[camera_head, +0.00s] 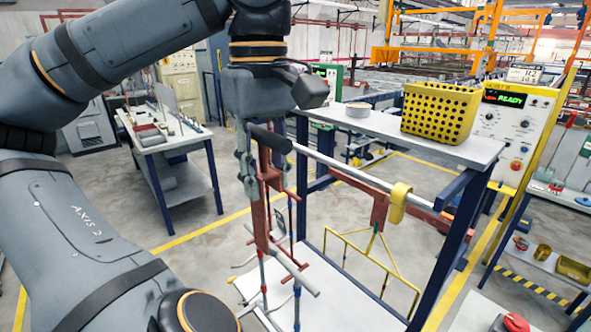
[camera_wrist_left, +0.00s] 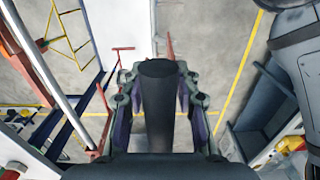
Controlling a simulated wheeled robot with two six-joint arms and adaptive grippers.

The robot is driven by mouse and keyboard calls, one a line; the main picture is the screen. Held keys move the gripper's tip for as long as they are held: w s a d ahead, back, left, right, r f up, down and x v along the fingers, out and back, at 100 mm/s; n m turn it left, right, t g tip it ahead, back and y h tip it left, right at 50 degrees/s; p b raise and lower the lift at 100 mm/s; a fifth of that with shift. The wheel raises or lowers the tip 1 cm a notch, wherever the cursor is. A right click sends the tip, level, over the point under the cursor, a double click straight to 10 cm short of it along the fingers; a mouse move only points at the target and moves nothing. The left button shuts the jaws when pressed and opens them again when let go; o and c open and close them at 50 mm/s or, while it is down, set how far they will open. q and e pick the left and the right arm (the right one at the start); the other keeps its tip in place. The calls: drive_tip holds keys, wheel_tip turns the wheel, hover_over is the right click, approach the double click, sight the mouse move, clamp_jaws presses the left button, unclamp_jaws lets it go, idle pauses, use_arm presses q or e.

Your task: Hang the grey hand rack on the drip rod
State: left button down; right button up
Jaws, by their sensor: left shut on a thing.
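My left gripper (camera_head: 246,165) points down and is shut on the dark grey handle (camera_head: 270,138) of a hand rack. The rack's red spine (camera_head: 262,205) and thin grey and red arms hang below it. In the left wrist view the dark handle (camera_wrist_left: 158,110) lies between the fingers (camera_wrist_left: 158,78). The silver drip rod (camera_head: 365,178) runs right and nearer from behind the handle. In the wrist view the rod (camera_wrist_left: 38,62) lies to the left, apart from the gripper. The rack's hook and lower end are partly hidden. My right gripper is not in view.
A yellow rack (camera_head: 345,248) hangs by its yellow hook (camera_head: 398,203) toward the rod's right end. A blue-legged stand with a white shelf (camera_head: 455,150) bears a yellow perforated basket (camera_head: 438,112). A white tray (camera_head: 345,300) lies below the rod. A side table (camera_head: 185,140) stands left.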

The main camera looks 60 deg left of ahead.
use_arm(q)
drive_tip(key=shift+w+a+r+p, duration=0.15)
drive_tip(key=shift+w+r+p, duration=0.05)
drive_tip(key=shift+w+p, duration=0.5)
drive_tip(key=shift+w+a+f+p, duration=0.1)
drive_tip(key=shift+w+a+p, duration=0.2)
drive_tip(key=shift+w+p, duration=1.55)
drive_tip(key=shift+w+a+r+p, duration=0.1)
drive_tip(key=shift+w+a+p, duration=0.35)
drive_tip(key=shift+w, duration=2.7)
drive_tip(key=shift+w+a+f+p, duration=0.1)
drive_tip(key=shift+w+p, duration=1.25)
drive_tip(key=shift+w, duration=1.15)
drive_tip(key=shift+w+f, duration=0.2)
drive_tip(key=shift+f, duration=0.05)
drive_tip(key=shift+f+b, duration=0.35)
drive_tip(key=shift+f, duration=1.2)
drive_tip(key=c, duration=0.9)
unclamp_jaws()
drive_tip(key=shift+s, duration=0.1)
